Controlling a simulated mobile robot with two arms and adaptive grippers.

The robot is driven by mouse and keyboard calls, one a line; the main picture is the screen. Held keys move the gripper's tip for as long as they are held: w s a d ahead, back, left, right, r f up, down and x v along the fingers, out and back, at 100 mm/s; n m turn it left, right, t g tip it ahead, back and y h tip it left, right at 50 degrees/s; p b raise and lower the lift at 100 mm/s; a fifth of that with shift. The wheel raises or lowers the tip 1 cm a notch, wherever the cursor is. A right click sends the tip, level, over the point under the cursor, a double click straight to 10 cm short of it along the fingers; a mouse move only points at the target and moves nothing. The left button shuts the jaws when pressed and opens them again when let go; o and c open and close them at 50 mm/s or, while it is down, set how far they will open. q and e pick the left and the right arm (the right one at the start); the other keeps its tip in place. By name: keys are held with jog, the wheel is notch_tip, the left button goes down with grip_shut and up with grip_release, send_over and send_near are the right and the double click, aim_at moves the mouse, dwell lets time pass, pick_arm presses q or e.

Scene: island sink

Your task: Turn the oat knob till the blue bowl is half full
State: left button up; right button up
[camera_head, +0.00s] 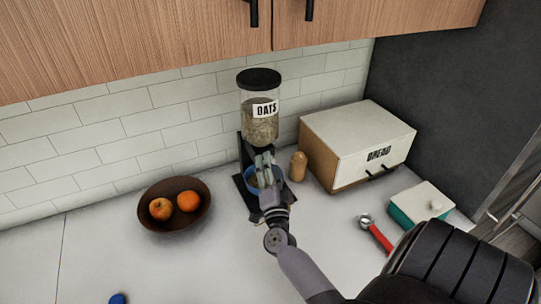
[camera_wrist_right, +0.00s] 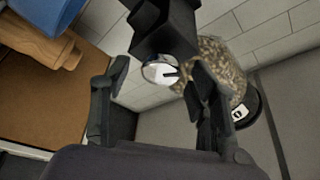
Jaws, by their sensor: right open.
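The oat dispenser (camera_head: 262,118) is a clear jar with a black lid, labelled OATS, partly filled with oats, on a black stand. Its jar also shows tilted in the right wrist view (camera_wrist_right: 222,62). The blue bowl (camera_head: 252,187) stands under it, mostly hidden behind my right gripper (camera_head: 265,168); its fill level cannot be told. In the right wrist view, a round silvery knob (camera_wrist_right: 158,71) on the black dispenser body lies beyond and between the fingers of my open right gripper (camera_wrist_right: 165,88). Contact is not visible. My left gripper is not in view.
A bread box (camera_head: 340,150) and a wooden shaker (camera_head: 298,166) stand right of the dispenser. A brown bowl with two orange fruits (camera_head: 160,209) sits left. A red-handled tool (camera_head: 377,235) and a teal-and-white box (camera_head: 422,203) lie right. The front-left counter is mostly clear.

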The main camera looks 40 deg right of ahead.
jog(key=v, duration=1.2)
jog(key=shift+w, duration=0.1)
